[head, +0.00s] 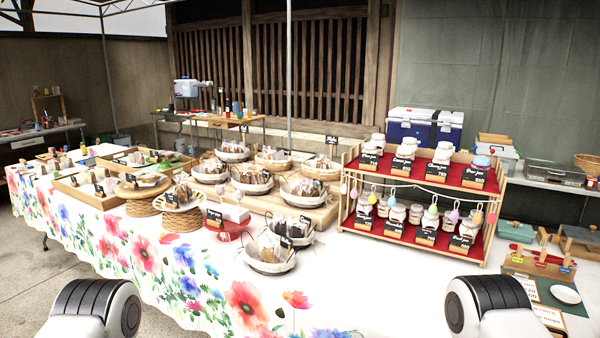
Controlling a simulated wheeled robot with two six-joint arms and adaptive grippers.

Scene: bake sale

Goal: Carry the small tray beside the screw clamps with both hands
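I cannot pick out the screw clamps for sure in the head view. Shallow wooden trays with goods in them stand on the left part of the long flowered table (335,290), but I cannot tell whether one of them is the small tray. Small tools and bottles on the back workbench (222,121) are too small to name. Only rounded white and black parts of my two arms show at the bottom edge, left and right. Neither gripper shows in the picture.
A two-tier red-lined jar stand (400,240) stands to the right. A blue and white cooler (425,128) is behind it. Bare cloth lies at the table's front. A thin canopy pole rises behind the baskets.

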